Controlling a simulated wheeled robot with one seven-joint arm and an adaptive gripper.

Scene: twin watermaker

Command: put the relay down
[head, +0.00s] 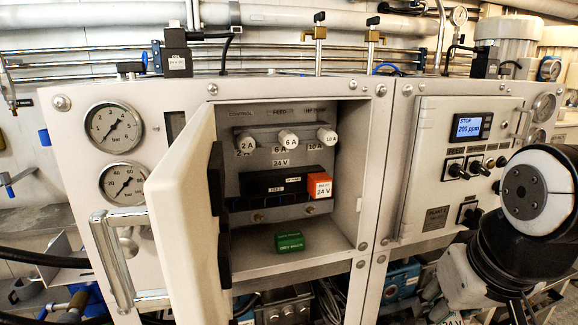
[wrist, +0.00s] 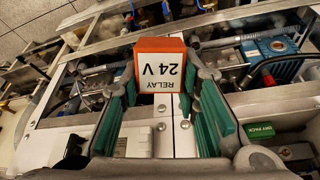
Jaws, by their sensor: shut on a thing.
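In the wrist view, my gripper (wrist: 160,76) has its green-padded fingers shut on a relay (wrist: 158,48), an orange block with a white label reading RELAY 24 V, upside down in the picture. The relay is at the fingertips, above grey cabinet surfaces and pipework. In the head view, my arm fills the right side; the gripper and held relay cannot be made out there. Another orange 24 V relay (head: 319,186) sits at the right end of the black socket row (head: 272,182) inside the open cabinet.
The cabinet door (head: 180,230) stands open to the left, with a metal handle (head: 112,255). A green dry pack (head: 289,241) lies on the cabinet floor (head: 250,262), which is otherwise bare; it also shows in the wrist view (wrist: 262,130). Fuses (head: 288,139) line the back wall.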

